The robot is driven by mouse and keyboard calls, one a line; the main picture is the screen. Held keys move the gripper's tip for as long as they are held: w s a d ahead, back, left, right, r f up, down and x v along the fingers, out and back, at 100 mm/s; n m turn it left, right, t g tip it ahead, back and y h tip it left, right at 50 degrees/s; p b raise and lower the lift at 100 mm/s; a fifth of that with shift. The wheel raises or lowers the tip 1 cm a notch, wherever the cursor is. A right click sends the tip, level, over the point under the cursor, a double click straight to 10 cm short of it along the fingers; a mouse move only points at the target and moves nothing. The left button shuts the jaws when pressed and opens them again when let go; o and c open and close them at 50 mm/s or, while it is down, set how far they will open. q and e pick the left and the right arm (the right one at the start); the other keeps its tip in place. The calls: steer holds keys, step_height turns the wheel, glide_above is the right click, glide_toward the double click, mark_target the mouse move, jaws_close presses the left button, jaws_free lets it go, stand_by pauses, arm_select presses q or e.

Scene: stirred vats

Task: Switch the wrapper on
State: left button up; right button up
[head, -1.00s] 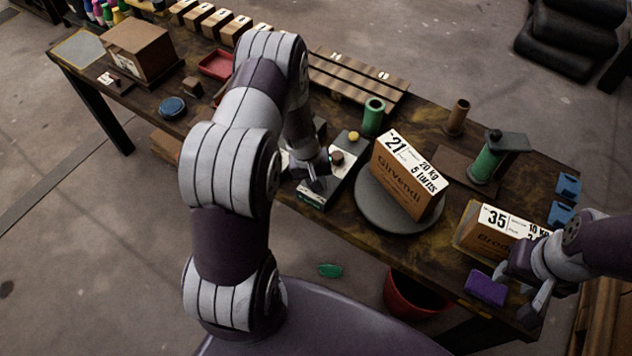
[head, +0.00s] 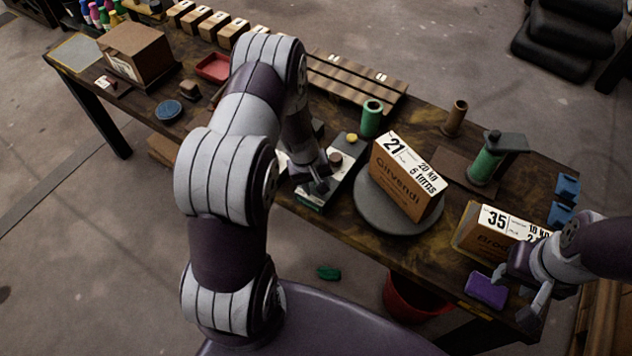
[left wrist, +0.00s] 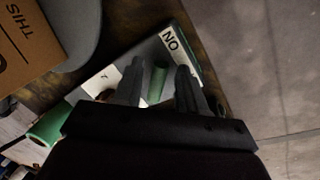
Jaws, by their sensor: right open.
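The wrapper's grey control box (head: 344,166) stands left of a round grey turntable (head: 372,209), with a yellow button and a dark reddish knob on top. A carton marked 21 (head: 396,181) rests on the turntable. My left gripper (head: 315,186) is over the box's near end. In the left wrist view, my left gripper's fingers (left wrist: 160,88) are apart, with a green lever-like piece (left wrist: 158,80) between them; contact is not clear. A white ON label (left wrist: 171,41) lies just beyond. My right gripper (head: 520,291) is open and empty near the table's right front, by a purple block (head: 486,290).
A carton marked 35 (head: 485,240) sits by my right gripper. A green cylinder (head: 371,118) stands behind the control box, and a green post with a dark top (head: 485,164) stands behind the turntable. A red bin (head: 412,300) is below the front edge.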

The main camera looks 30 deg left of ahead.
arm_select(q)
step_height(320, 180, up, 12)
steer(key=s+a+p, duration=0.1)
steer(key=a, duration=0.1)
steer(key=shift+s+r, duration=0.2)
steer(key=shift+s, duration=0.1)
stand_by(0.4)
